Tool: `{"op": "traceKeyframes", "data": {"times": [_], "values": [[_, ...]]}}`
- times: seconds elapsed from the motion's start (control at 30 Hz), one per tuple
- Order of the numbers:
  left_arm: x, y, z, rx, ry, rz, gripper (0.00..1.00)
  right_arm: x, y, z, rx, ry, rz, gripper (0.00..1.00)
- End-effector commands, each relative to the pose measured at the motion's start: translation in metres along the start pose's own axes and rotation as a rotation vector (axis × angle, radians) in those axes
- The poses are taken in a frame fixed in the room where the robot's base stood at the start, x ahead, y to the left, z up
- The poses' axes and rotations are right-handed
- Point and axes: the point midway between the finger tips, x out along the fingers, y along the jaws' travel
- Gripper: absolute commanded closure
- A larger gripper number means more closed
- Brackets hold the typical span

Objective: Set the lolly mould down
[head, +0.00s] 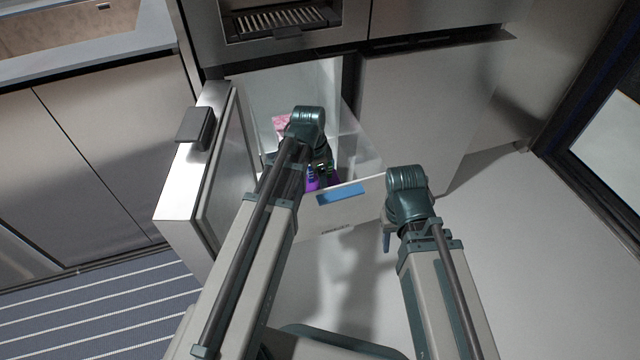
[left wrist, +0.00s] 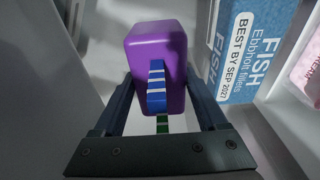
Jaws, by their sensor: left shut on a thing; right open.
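The lolly mould is a purple rounded block with a blue and white striped part on its near side. In the left wrist view the mould (left wrist: 172,42) sits between the two fingers of my left gripper (left wrist: 160,90), which is shut on it. In the head view only a bit of the purple mould (head: 311,184) shows beside my left gripper (head: 322,172), inside the pulled-out freezer drawer (head: 358,205). Whether the mould touches the drawer floor I cannot tell. My right gripper (head: 387,238) is open and empty, outside the drawer on the right.
A blue fish box (left wrist: 245,50) stands right of the mould, with a pink packet (left wrist: 308,72) beyond it; the packet also shows in the head view (head: 281,124). The open freezer door (head: 200,185) stands left of the drawer. A striped runner (head: 90,310) lies on the floor.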

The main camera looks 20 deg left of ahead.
Motion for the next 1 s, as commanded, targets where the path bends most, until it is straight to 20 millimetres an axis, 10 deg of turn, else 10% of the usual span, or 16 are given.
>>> {"op": "traceKeyframes", "data": {"times": [0.3,0.33,0.47,1.0], "values": [[0.003,0.000,0.000,0.000,0.000,0.000,1.00,0.003,0.000,0.000,0.000,0.000,0.001,0.52],[0.003,0.000,0.000,0.000,0.000,0.000,0.24,0.003,0.000,0.000,0.000,0.000,0.001,0.52],[0.001,0.000,0.000,0.000,0.000,0.000,0.00,0.001,0.000,0.000,0.000,0.000,0.001,0.52],[-0.013,0.000,-0.001,0.000,0.000,0.000,0.00,-0.013,0.001,0.001,0.001,0.000,-0.001,0.52]]}}
